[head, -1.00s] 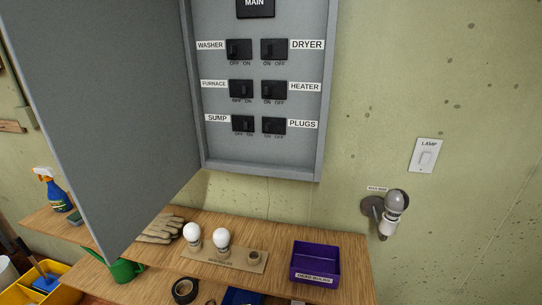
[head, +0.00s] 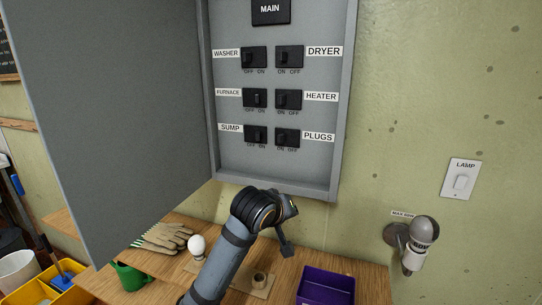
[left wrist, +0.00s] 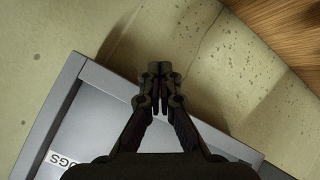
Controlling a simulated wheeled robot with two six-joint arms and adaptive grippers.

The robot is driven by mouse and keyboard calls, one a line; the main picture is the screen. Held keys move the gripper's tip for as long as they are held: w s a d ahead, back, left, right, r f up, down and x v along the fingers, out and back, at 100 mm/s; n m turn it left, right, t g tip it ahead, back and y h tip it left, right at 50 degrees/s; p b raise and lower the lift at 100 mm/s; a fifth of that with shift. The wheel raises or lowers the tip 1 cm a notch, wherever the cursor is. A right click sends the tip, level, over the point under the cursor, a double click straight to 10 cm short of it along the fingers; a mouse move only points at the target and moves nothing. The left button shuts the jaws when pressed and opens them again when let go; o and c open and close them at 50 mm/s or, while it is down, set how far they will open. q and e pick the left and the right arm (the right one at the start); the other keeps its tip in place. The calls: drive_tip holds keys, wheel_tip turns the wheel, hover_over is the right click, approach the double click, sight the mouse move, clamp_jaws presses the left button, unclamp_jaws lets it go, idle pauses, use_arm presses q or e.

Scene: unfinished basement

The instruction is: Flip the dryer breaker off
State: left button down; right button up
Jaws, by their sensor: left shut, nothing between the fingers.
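The dryer breaker (head: 289,57) is a black switch at the upper right of the grey panel (head: 268,170), beside the DRYER label (head: 324,51). Its lettering reads ON on the left and OFF on the right; its small toggle appears to sit toward the left, ON side. My left gripper (head: 287,250) is below the panel's bottom edge, well below the breaker and apart from it. In the left wrist view its fingers (left wrist: 161,100) are shut and empty, with the panel's lower corner and PLUGS label behind. My right gripper is out of view.
Other breakers, including HEATER (head: 288,99) and PLUGS (head: 287,137), line the panel. The open panel door (head: 120,120) blocks the left side. Below stands a wooden shelf (head: 365,275) with a bulb (head: 197,246) and purple bin (head: 327,287). A lamp switch (head: 461,181) is at right.

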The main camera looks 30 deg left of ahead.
use_arm(q)
wheel_tip(320, 180, up, 15)
drive_tip(key=w+a+n+t, duration=0.2)
drive_tip(key=n, duration=0.2)
drive_tip(key=n+t+y, duration=0.2)
drive_tip(key=n+t, duration=0.3)
drive_tip(key=n, duration=0.2)
approach(275, 55)
drive_tip(key=s, duration=0.3)
drive_tip(key=shift+s+d+r, duration=0.15)
drive_tip(key=shift+d, duration=0.05)
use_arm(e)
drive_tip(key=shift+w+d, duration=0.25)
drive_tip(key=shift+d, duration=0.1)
